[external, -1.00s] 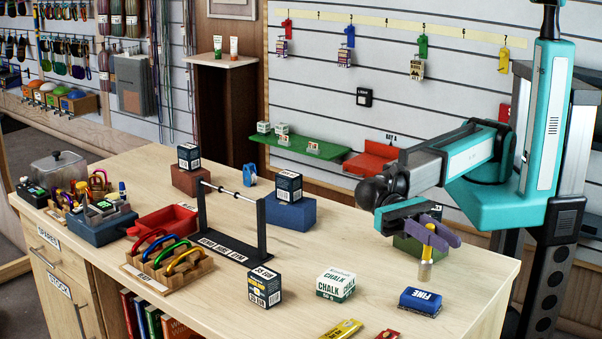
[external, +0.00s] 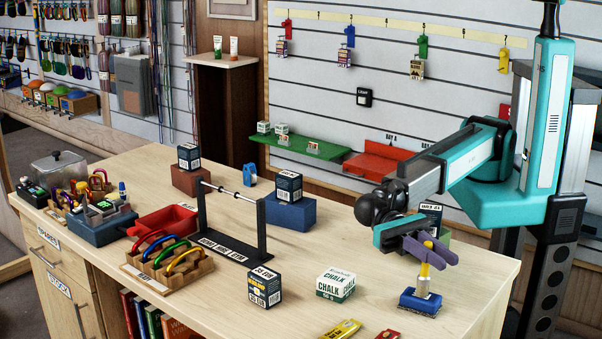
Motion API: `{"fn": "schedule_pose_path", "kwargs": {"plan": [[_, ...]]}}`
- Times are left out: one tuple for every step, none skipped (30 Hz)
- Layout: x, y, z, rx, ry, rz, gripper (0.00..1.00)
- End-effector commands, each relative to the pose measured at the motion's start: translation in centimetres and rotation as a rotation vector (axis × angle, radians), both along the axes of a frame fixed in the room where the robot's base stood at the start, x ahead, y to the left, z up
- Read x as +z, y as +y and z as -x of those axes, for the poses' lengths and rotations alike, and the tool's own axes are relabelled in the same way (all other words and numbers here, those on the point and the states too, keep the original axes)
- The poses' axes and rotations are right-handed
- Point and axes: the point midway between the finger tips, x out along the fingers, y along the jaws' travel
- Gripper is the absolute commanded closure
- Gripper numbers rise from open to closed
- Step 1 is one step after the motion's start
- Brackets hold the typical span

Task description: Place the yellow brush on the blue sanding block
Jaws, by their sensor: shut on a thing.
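The yellow brush (external: 424,272) is upright, its yellow handle between the purple fingers of my gripper (external: 431,250). My gripper is shut on the handle. The brush's pale lower end is right over the blue sanding block (external: 419,303) and appears to meet its top; I cannot tell for sure whether they touch. The block lies on the bench top at the front right, its label now partly covered by the brush.
A white and green chalk box (external: 335,286) stands left of the block. A dark box on a green block (external: 432,216) stands behind my gripper. Bench right of the block is clear.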

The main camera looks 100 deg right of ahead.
Motion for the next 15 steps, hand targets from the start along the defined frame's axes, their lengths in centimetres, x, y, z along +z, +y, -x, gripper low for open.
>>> {"fn": "schedule_pose_path", "kwargs": {"plan": [[-0.09,0.0,0.0,0.0,0.0,0.0,0.82],[-0.05,0.0,0.0,0.0,0.0,0.0,0.77],[-0.05,0.0,0.0,0.0,0.0,0.0,0.7],[-0.05,0.0,0.0,0.0,0.0,0.0,0.65],[-0.05,0.0,0.0,0.0,0.0,0.0,0.65],[-0.05,0.0,0.0,0.0,0.0,0.0,0.65],[-0.05,0.0,0.0,0.0,0.0,0.0,0.65],[-0.05,0.0,0.0,0.0,0.0,0.0,0.65],[-0.04,0.0,0.0,0.0,0.0,0.0,0.65],[-0.04,0.0,0.0,0.0,0.0,0.0,0.65],[-0.04,0.0,0.0,0.0,0.0,0.0,0.65],[-0.03,0.0,0.0,0.0,0.0,0.0,0.65],[-0.01,0.0,0.0,0.0,0.0,0.0,0.65],[0.02,0.0,0.0,0.0,0.0,0.0,0.65],[0.11,0.0,0.0,0.0,0.0,0.0,0.65]]}}
